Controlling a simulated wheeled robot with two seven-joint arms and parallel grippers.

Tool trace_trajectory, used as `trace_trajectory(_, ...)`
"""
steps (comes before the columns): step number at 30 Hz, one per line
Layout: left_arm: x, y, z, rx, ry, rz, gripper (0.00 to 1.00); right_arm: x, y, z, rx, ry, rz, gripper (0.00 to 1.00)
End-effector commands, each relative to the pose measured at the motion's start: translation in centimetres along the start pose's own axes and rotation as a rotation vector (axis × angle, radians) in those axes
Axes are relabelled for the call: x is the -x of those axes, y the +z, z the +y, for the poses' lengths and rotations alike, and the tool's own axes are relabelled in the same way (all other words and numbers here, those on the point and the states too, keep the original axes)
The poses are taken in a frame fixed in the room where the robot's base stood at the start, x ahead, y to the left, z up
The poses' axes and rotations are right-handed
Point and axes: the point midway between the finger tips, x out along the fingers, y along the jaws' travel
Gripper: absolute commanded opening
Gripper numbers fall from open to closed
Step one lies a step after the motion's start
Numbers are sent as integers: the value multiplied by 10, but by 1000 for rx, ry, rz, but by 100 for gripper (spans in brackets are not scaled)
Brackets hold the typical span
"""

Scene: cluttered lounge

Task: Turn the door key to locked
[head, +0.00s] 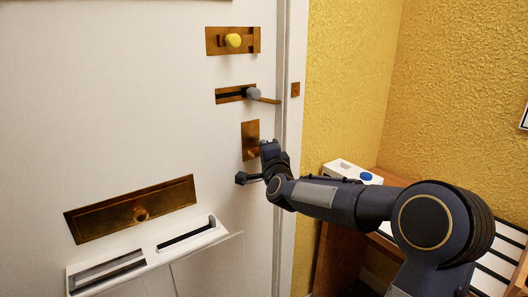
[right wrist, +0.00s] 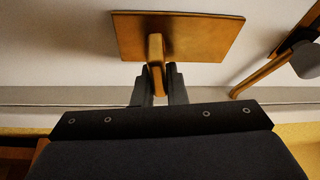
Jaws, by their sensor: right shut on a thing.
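The door key (right wrist: 155,50) is brass and stands out from a brass plate (right wrist: 205,38) on the white door. The plate (head: 250,134) also shows in the head view, near the door's right edge, below a slot latch. My right gripper (right wrist: 160,88) is shut on the outer end of the key, with one dark finger on each side. How far the key is turned I cannot tell. My left gripper is in neither view.
Above the plate are a slot latch with a grey knob (head: 253,94) and a bolt with a yellow knob (head: 233,41). A brass plate with a round knob (head: 140,214) and white slotted fittings (head: 148,262) are lower left. Wooden furniture (head: 338,257) stands right of the door.

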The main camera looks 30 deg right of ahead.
Motion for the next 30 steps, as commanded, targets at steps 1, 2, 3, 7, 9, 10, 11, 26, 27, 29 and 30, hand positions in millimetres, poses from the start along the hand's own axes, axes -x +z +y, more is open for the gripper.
trace_trajectory(1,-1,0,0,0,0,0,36,0,0,0,-24,8,-1,0)
trace_trajectory(2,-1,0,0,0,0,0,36,0,0,0,-38,14,0,0)
trace_trajectory(3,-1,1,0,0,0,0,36,0,0,1,-53,21,-1,0)
trace_trajectory(7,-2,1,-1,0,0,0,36,0,0,2,-92,37,0,0)
trace_trajectory(9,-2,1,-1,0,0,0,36,0,0,2,-108,44,0,0)
trace_trajectory(10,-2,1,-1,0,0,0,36,0,0,2,-113,46,0,0)
trace_trajectory(11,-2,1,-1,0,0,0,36,0,0,2,-116,48,0,0)
trace_trajectory(26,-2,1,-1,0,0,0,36,0,0,3,-126,52,1,14)
trace_trajectory(27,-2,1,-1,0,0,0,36,0,0,3,-126,52,1,20)
trace_trajectory(29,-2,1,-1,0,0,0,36,0,0,3,-126,52,1,28)
trace_trajectory(30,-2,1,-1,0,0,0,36,0,0,3,-125,52,1,33)
